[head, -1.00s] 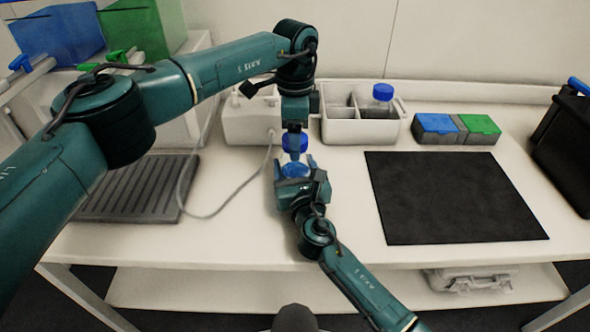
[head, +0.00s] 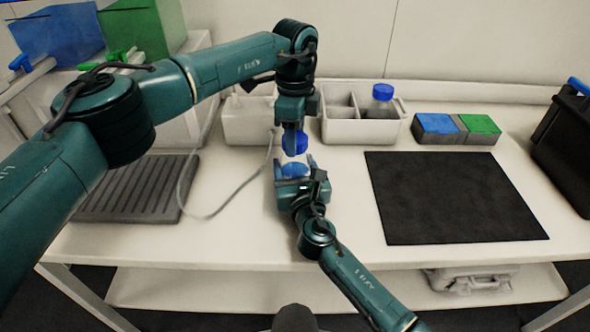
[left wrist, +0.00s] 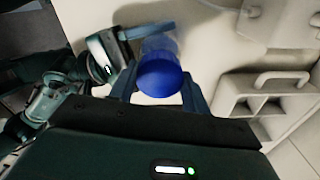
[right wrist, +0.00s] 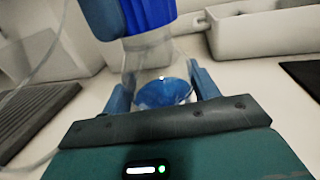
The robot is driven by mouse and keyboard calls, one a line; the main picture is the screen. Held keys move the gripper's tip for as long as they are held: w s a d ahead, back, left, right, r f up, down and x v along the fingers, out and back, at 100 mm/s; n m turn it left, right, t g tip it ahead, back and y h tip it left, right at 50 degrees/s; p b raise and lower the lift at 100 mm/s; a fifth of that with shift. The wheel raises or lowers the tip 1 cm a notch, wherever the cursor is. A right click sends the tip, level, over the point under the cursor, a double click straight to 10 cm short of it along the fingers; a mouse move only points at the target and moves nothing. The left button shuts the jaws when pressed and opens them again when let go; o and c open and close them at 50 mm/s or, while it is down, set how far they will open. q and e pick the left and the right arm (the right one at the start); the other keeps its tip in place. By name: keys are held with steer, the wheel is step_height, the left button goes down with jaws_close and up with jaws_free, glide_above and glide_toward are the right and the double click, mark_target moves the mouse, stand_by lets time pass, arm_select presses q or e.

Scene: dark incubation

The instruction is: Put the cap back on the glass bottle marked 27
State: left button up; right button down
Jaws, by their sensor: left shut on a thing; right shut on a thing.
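My left gripper (head: 295,126) comes down from above, shut on a blue cap (head: 296,146). The ribbed cap also shows between its fingers in the left wrist view (left wrist: 160,78). My right gripper (head: 294,174) is shut around a clear glass bottle with blue contents (right wrist: 162,88), below the cap. The bottle looks roughly upright. The cap (right wrist: 150,12) is over the bottle's neck in the right wrist view. I cannot tell whether it is seated on the threads. No number is readable on the bottle.
Behind stands a white divided bin (head: 345,131) with another blue-capped bottle (head: 381,98). Blue and green boxes (head: 457,129) stand right of it. A dark mat (head: 455,197) lies at right, a grey ribbed tray (head: 135,190) at left. A cable (head: 200,214) crosses the table beside the tray.

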arm_select(q)
steer(key=m, duration=1.5)
steer(key=shift+m, duration=0.4)
steer(key=m, duration=0.6)
steer(key=shift+m, duration=0.3)
steer(key=m, duration=0.6)
steer(key=shift+f+m, duration=0.1)
steer(key=shift+m, duration=0.2)
steer(key=m, duration=0.4)
steer(key=shift+m, duration=0.3)
steer(key=m, duration=1)
steer(key=shift+m, duration=0.3)
steer(key=o, duration=1.2)
steer(key=shift+c, duration=0.2)
